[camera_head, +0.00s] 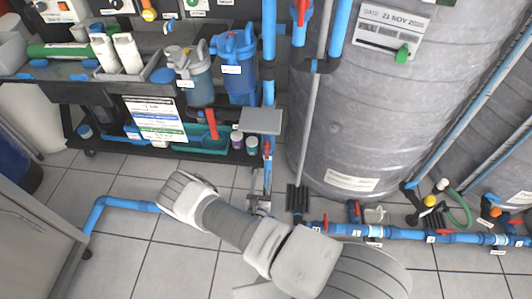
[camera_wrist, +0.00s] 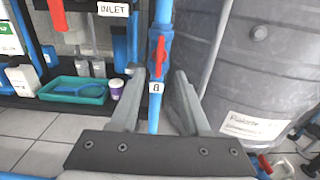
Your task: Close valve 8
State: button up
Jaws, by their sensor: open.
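Valve 8 is a red-handled valve on a vertical blue pipe, with a white label reading 8 just below it. In the wrist view the red handle (camera_wrist: 160,54) stands upright, in line with the pipe. My gripper (camera_wrist: 160,74) is open and empty, with one grey finger on each side of the pipe in the picture. The handle shows between and just beyond the fingertips, and I see no contact. In the head view a red handle (camera_head: 267,147) on the vertical blue pipe, below a grey plate, appears to be the same valve.
A large grey tank (camera_head: 365,110) stands close to the right of the pipe. On the left is a black rack with blue filter housings (camera_head: 236,68) and a green tray (camera_wrist: 75,89). A blue pipe with several valves (camera_head: 400,234) runs low at right. Tiled floor is open at left.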

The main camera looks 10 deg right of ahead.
aim_at(266, 151)
jog(key=b+x, duration=0.2)
jog(key=x, duration=0.9)
jog(key=shift+w+d+b, duration=0.1)
jog(key=shift+w+b, duration=0.2)
jog(key=shift+c, duration=0.3)
grip_shut()
